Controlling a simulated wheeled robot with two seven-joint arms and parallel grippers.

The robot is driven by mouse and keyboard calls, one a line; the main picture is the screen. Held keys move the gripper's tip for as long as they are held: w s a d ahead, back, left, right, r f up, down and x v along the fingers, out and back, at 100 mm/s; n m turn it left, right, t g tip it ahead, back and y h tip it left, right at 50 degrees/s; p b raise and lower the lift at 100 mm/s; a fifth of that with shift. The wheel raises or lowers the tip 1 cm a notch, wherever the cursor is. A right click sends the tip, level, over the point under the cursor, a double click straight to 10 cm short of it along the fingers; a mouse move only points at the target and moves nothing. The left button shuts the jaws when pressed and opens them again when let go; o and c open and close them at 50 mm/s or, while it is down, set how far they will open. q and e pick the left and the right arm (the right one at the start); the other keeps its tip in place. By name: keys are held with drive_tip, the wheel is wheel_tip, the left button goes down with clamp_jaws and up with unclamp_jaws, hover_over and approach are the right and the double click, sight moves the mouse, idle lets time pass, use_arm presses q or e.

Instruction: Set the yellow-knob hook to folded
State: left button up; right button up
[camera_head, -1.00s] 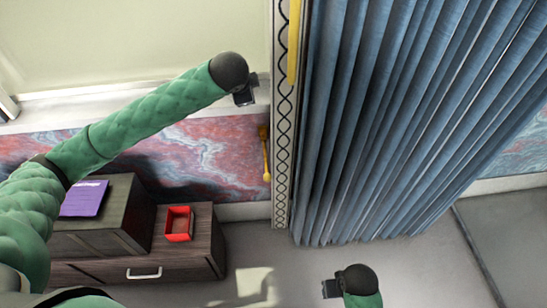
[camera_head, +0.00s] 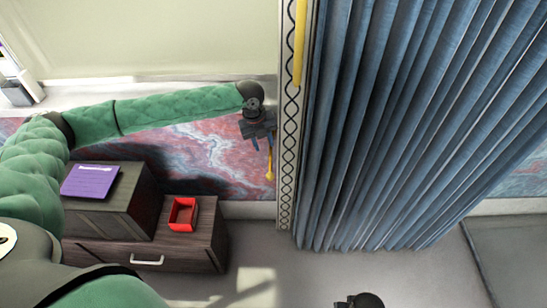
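The yellow hook (camera_head: 269,171) is on the marbled wall, just left of the curtain's patterned border. Its lower end hangs downward, and its upper part is hidden behind my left gripper. My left gripper (camera_head: 262,146) points down over the upper part of the hook, with its dark fingers apart. I cannot tell whether it touches the hook. My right gripper (camera_head: 342,304) shows only as a dark bit at the bottom edge, so its fingers cannot be made out.
A blue curtain (camera_head: 400,130) hangs right of the hook, with a yellow strip (camera_head: 299,45) near its edge. A dark wooden cabinet (camera_head: 185,255) stands below left, bearing a red tray (camera_head: 183,226) and a box with a purple sheet (camera_head: 90,181). Floor right of the cabinet is clear.

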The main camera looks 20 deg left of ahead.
sight(270, 160)
use_arm(q)
drive_tip(key=shift+w+d+f+m+p, duration=0.1)
drive_tip(key=shift+d+f+m+p, duration=0.35)
drive_tip(key=shift+f, duration=0.85)
drive_tip(key=shift+w+d+f+m+p, duration=0.1)
drive_tip(key=shift+f+m+p, duration=0.15)
drive_tip(key=shift+f+m, duration=0.75)
drive_tip(key=shift+w+d+f+m+p, duration=0.1)
drive_tip(key=shift+d+f+m+p, duration=0.2)
drive_tip(key=shift+f, duration=1.25)
use_arm(e)
wheel_tip(270, 160, down, 8)
drive_tip(key=shift+s+d+f, duration=0.2)
drive_tip(key=shift+s+d, duration=0.1)
drive_tip(key=shift+s, duration=0.15)
use_arm(q)
drive_tip(key=shift+c, duration=0.4)
clamp_jaws()
